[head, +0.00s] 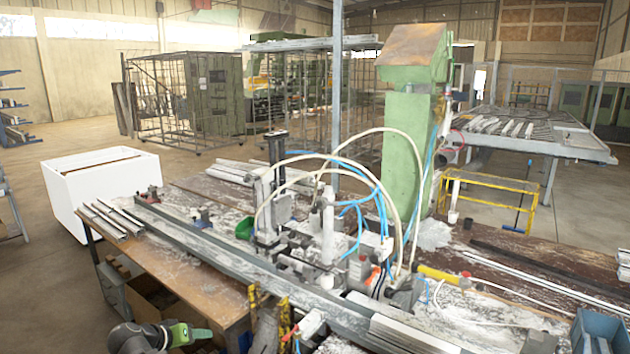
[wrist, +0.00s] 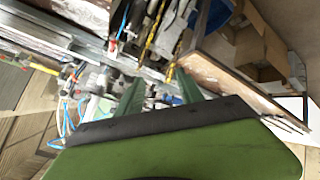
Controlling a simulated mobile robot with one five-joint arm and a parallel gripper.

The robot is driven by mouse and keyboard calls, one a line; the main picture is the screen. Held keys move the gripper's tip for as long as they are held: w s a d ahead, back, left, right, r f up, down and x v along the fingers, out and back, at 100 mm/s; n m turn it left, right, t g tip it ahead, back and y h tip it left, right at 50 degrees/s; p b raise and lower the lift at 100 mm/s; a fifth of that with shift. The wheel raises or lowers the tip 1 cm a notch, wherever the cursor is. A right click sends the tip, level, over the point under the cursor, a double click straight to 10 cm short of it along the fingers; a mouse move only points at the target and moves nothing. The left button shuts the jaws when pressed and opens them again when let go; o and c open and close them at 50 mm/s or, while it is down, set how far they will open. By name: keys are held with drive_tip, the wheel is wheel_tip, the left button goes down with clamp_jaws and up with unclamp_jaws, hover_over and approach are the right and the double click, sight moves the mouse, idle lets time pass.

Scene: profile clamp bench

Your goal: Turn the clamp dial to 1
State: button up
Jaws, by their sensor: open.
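I cannot make out the clamp dial or any numbers on it in either view. The clamp bench (head: 185,285) stands in front of me, with a crowded clamp assembly (head: 326,222) of metal posts, hoses and fittings in its middle. My gripper (wrist: 160,84) shows in the wrist view as two green fingers spread apart on a wide green body, with nothing visible between them. Its fingers point toward the bench's front edge and fittings, which look tilted and blurred there. In the head view a green and black part of my arm is low, in front of the bench.
Two yellow-black upright parts (head: 285,318) stand at the bench's front edge. Blue and cream hoses loop over the assembly. A long metal profile (head: 215,250) runs along the bench. A green column (head: 408,150) rises behind. Cardboard boxes (wrist: 250,45) sit below the bench.

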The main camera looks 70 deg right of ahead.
drive_tip(key=s+d+r+m+g+h+p, duration=0.1)
drive_tip(key=s+d+r+m+h+p, duration=0.15)
drive_tip(key=s+d+r, duration=0.4)
drive_tip(key=s+d+r+m+g+h+p, duration=0.1)
drive_tip(key=s+d+r+m+h+p, duration=0.15)
drive_tip(key=d+r, duration=0.7)
drive_tip(key=m+g+h+p, duration=0.2)
drive_tip(key=h+p, duration=0.1)
drive_tip(key=p, duration=0.1)
approach(316, 206)
drive_tip(key=x, duration=0.9)
drive_tip(key=shift+f, duration=0.1)
clamp_jaws()
drive_tip(key=shift+d, duration=0.1)
